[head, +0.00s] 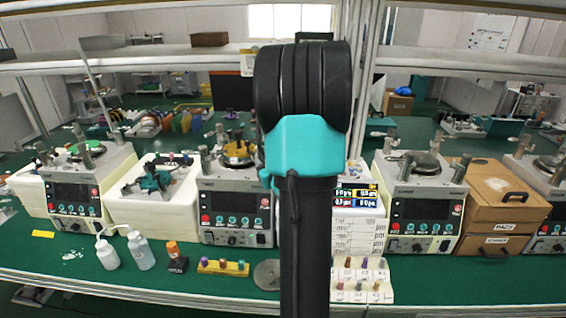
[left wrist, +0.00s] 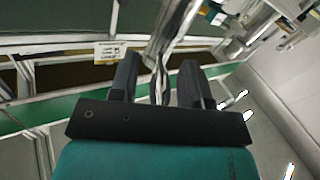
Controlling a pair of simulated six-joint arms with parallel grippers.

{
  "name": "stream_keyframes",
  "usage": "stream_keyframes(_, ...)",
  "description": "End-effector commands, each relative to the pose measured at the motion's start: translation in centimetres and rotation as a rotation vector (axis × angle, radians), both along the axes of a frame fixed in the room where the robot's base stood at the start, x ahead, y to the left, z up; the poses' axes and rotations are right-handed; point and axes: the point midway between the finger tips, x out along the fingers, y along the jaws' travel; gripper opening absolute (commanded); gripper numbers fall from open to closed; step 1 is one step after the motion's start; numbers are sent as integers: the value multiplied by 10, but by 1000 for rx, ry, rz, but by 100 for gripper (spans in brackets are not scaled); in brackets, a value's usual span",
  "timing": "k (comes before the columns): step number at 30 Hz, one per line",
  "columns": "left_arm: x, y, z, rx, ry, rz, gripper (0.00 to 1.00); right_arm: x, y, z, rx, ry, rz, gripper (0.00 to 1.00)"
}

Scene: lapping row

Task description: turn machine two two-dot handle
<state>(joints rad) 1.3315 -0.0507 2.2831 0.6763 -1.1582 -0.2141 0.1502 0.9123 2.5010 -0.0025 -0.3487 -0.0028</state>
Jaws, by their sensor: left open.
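Several lapping machines with dark screens and round plates on top stand in a row on the green bench. The second machine from the left (head: 237,212) is partly hidden at its right by my raised arm. Metal posts and small fittings show around its yellow plate (head: 238,155); dots on a handle are too small to make out. My left gripper (left wrist: 158,70) shows in the left wrist view with its two dark fingers apart. A shiny metal post (left wrist: 172,32) shows beyond the fingers, and nothing is clearly held. My right gripper is not in view.
A white tray with a teal device (head: 150,185) stands left of that machine. White bottles (head: 140,250), a yellow block with pegs (head: 223,267) and a stepped peg rack (head: 362,285) stand along the front. Wooden boxes (head: 500,205) stand right. Shelf rails cross above.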

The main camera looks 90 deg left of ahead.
Motion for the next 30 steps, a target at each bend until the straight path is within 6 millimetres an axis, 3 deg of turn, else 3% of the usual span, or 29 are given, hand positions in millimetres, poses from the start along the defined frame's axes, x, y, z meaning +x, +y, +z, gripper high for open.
stream_keyframes(2, 0, 0, 0, 0, 0, 0, 43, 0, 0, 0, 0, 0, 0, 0)
stream_keyframes(15, 0, 0, 0, 0, 0, 0, 1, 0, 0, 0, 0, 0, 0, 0)
stream_keyframes(30, -4, 0, 0, 0, 0, 14, 0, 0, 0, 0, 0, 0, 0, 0)
